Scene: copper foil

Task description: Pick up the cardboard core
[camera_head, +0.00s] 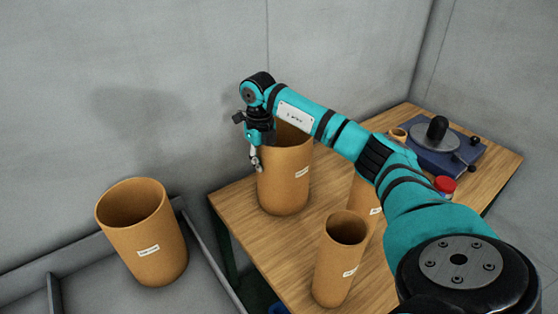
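Several tan cardboard cores with small white labels stand upright with open tops. A wide cardboard core (285,182) stands at the left end of the wooden table (248,228). A narrow core (337,267) stands nearer, and another core (362,200) is partly hidden behind it and my arm. A further wide core (146,240) stands at the left, in a grey tray. My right gripper (256,163) points down at the left rim of the wide core on the table. Its fingers are small and partly overlap the core, so I cannot tell their opening. My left gripper is out of view.
The grey tray (218,262) has raised walls and lies left of the table. A blue device (440,150) with a black knob, a small tan ring (397,135) and a red-lidded jar (445,185) are at the table's right. Grey walls close off the back.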

